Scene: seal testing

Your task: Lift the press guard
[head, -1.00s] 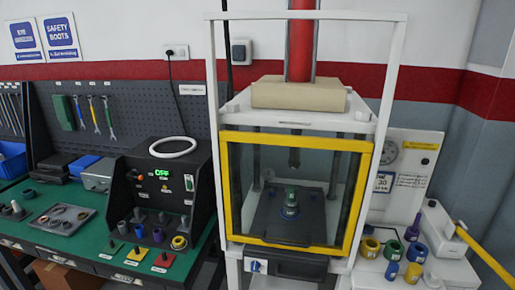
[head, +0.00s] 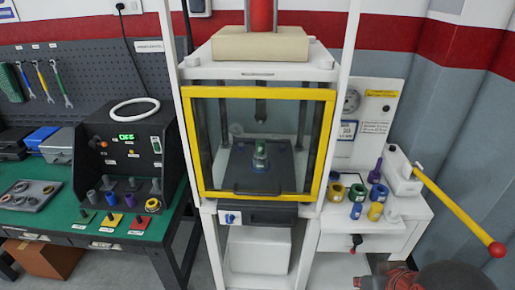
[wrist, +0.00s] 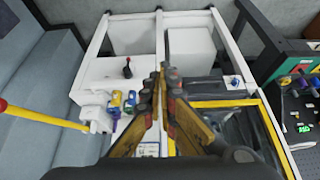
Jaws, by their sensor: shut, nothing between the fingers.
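The press guard (head: 262,93) is a clear panel in a yellow frame. It is down, covering the front of the white press, with a dark handle (head: 258,190) near its lower edge. Behind it, a part with a green top (head: 260,154) stands on the dark plate under the ram (head: 261,103). In the wrist view the yellow guard frame (wrist: 225,103) lies right of my gripper (wrist: 161,78), partly hidden by the fingers. My gripper is shut and empty, apart from the guard. Its fingertips do not show in the head view.
A side shelf (head: 385,228) at right holds several coloured rings and cylinders. A yellow lever (head: 450,205) with a red knob (head: 497,249) sticks out beyond it. A green bench (head: 150,240) with a control box (head: 130,137) stands left. The floor between bench and press shows free.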

